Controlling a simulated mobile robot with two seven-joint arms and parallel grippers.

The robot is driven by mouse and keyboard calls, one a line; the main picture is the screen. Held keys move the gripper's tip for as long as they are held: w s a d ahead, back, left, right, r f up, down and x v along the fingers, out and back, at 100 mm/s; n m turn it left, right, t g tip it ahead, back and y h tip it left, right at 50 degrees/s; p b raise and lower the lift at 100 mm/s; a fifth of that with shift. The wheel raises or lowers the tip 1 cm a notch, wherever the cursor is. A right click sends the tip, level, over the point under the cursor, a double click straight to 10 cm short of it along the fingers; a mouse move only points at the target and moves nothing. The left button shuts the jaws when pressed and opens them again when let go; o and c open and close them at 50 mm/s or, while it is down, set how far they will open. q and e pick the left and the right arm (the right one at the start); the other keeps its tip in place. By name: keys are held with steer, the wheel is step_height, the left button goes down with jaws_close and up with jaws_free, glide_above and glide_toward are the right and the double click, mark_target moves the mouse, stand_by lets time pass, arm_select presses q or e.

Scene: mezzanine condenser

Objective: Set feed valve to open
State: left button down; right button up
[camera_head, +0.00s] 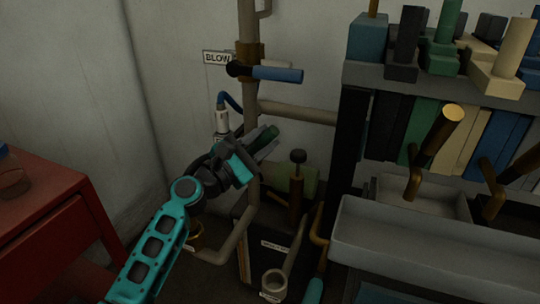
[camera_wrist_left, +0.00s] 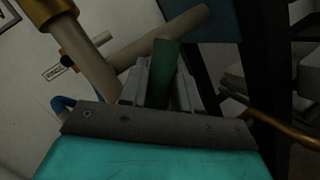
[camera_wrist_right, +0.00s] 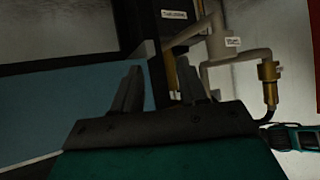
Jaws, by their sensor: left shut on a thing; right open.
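A green valve handle (camera_head: 268,134) sits beside the pale vertical pipe, and its label in the head view is too small to read. My left gripper (camera_head: 266,145) is shut on this handle. In the left wrist view the green handle (camera_wrist_left: 164,72) stands between the two grey fingers, which hide its lower part. The valve body behind my gripper is mostly hidden. My right gripper (camera_wrist_right: 160,92) shows only in its own wrist view, with its fingers apart and nothing seen between them.
A red cabinet (camera_head: 45,213) stands at left. Shelves with blocks and a grey tray (camera_head: 425,240) fill the right. A dark box (camera_head: 252,258) and pipes stand below my left gripper.

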arm_select(q)
steer(key=a+n+t, duration=0.1)
steer(key=n, duration=0.1)
steer(key=a+r+n, duration=0.1)
steer(key=n, duration=0.1)
steer(key=shift+w+a+r+t+b, duration=0.2)
steer(key=shift+w+t+b, duration=0.15)
steer(key=shift+w+t, duration=0.05)
steer(key=shift+w+a+r+n+t+y, duration=0.2)
steer(key=shift+a+n+t+y, duration=0.25)
steer(key=shift+n, duration=0.5)
steer(key=shift+w+a+r+n+t+y, duration=0.2)
steer(key=shift+a+n+t, duration=0.3)
steer(key=shift+n, duration=0.45)
steer(key=shift+a+f, duration=0.1)
steer(key=c, duration=0.9)
jaws_free()
steer(key=shift+s, duration=0.1)
steer(key=v, duration=1.3)
